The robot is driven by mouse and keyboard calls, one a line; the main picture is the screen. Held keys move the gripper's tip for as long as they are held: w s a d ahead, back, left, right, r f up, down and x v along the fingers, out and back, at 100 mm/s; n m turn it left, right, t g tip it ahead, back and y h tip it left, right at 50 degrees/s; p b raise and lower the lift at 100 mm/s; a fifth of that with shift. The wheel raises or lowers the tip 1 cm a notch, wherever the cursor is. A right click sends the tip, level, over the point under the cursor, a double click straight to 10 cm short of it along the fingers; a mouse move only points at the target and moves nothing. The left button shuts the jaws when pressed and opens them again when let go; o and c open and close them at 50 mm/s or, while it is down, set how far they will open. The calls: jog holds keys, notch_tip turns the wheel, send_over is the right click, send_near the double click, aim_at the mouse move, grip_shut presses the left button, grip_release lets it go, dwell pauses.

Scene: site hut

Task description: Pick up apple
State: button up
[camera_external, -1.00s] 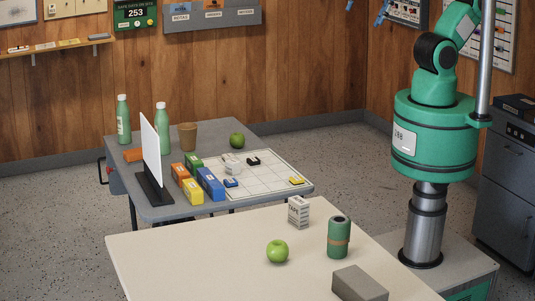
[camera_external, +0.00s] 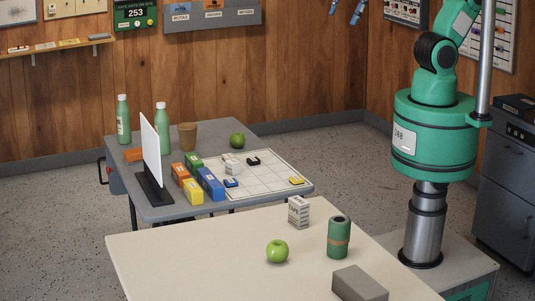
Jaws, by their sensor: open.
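A bright green apple (camera_external: 277,251) sits on the near cream table (camera_external: 180,252), left of a green can-shaped item. A second, darker green apple (camera_external: 237,140) sits on the grey table behind, at the back edge of a white gridded sheet. My gripper (camera_external: 345,9) shows only as two blue fingertips at the top edge of the picture, apart and with nothing between them. It is high above both tables and far from both apples. The rest of the gripper is cut off by the frame.
Beside the near apple stand a green cylinder (camera_external: 338,238), a small white carton (camera_external: 299,211) and a grey block (camera_external: 360,284). The grey table (camera_external: 170,212) holds a white upright panel (camera_external: 150,147), bottles, a brown cup (camera_external: 187,136) and several coloured boxes. The near table's left side is clear.

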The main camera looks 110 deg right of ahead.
jog(key=w+d+f+g, duration=0.1)
jog(key=w+d+f, duration=0.5)
jog(key=w+d, duration=0.35)
jog(key=w+d+f+g, duration=0.2)
jog(key=w+d+f, duration=0.3)
jog(key=w+d, duration=0.45)
jog(key=w+d+f+g, duration=0.1)
jog(key=w+d+f, duration=0.1)
jog(key=d+f, duration=0.9)
jog(key=w+d+f+g+p, duration=0.1)
jog(key=w+d+f, duration=0.1)
jog(key=d+f, duration=0.9)
notch_tip(320, 180, down, 6)
jog(key=shift+d+f+n, duration=0.1)
jog(key=shift+d+n, duration=0.1)
jog(key=shift+n, duration=0.1)
send_over(237, 140)
jog(key=s+d, duration=0.1)
jog(key=d, duration=0.2)
jog(key=shift+a+f+b, duration=0.15)
jog(key=shift+f+b, duration=0.15)
jog(key=shift+f, duration=4)
jog(key=shift+f, duration=0.1)
